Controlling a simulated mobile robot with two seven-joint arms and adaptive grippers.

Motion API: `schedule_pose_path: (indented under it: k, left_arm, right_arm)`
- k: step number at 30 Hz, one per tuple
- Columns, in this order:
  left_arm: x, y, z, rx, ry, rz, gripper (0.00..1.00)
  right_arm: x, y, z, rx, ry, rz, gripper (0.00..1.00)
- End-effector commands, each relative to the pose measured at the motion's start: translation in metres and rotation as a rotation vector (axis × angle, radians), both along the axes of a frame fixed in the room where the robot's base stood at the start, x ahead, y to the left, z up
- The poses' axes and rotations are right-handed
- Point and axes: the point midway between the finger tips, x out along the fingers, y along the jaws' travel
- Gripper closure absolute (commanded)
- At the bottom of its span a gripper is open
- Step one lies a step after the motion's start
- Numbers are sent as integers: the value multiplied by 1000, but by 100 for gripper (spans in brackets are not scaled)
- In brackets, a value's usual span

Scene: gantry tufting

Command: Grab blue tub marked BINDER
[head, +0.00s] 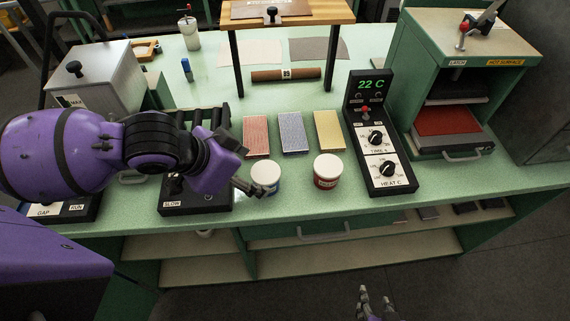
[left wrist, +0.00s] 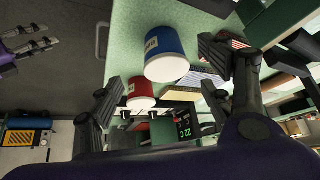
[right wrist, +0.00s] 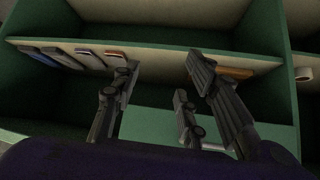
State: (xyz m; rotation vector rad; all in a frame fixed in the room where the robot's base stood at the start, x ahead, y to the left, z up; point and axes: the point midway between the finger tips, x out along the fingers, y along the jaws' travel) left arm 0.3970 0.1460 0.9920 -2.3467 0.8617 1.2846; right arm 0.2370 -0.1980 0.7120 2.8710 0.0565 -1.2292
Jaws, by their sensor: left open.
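The blue tub (head: 266,176) with a white lid stands upright on the green bench, left of a red tub (head: 327,170). In the left wrist view the blue tub (left wrist: 166,50) shows a white label, too small to read. My left gripper (head: 243,164) is open at the blue tub's left side, with one finger close in front of it; I cannot tell whether they touch. In the left wrist view its fingers (left wrist: 160,75) are spread apart, with the tub between and beyond them. My right gripper (right wrist: 165,75) is open and empty, facing the shelves under the bench; its fingertips also show low in the head view (head: 372,302).
Red, blue and yellow blocks (head: 291,133) lie behind the tubs. A control box (head: 379,150) reading 22 C stands to the right, beside a green press (head: 455,90). A roller unit (head: 195,200) sits under my left arm. The bench edge is close in front.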

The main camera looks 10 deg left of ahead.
Motion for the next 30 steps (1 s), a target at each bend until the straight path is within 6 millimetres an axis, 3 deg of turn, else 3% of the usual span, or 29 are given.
schedule_pose_path:
  k: [5,15,22,30]
  left_arm:
    - [2,0,-4,1,3,2,27]
    - [21,-13,-36,1,2,2,27]
    - [35,-23,-61,1,0,1,27]
    - [37,-24,-63,2,-2,1,27]
  right_arm:
    - [-2,0,-2,1,4,1,60]
    - [-17,3,-9,8,30,-11,60]
    - [-13,3,-8,8,23,-11,60]
    - [-5,3,-5,7,9,-8,60]
